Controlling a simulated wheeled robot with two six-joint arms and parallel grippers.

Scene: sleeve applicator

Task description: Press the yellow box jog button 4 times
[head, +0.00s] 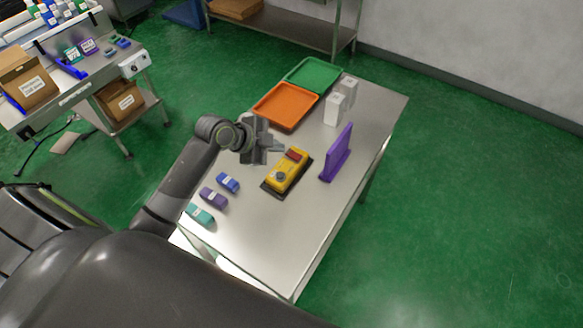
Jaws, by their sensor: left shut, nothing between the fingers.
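The yellow box (288,170) sits on a dark base on the metal table. It has a dark red panel at its far end and a round dark grey button (280,176) near its close end. My left gripper (280,147) is shut and empty. In the picture it is just up and left of the yellow box, apart from the button. I cannot tell its exact height above the table. My right gripper is not in view.
An orange tray (259,112) and a green tray (330,67) lie at the back. White boxes (334,109) and a purple upright panel (337,152) stand to the right. Blue (228,182), purple and teal pieces lie at left. The front of the table (285,235) is clear.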

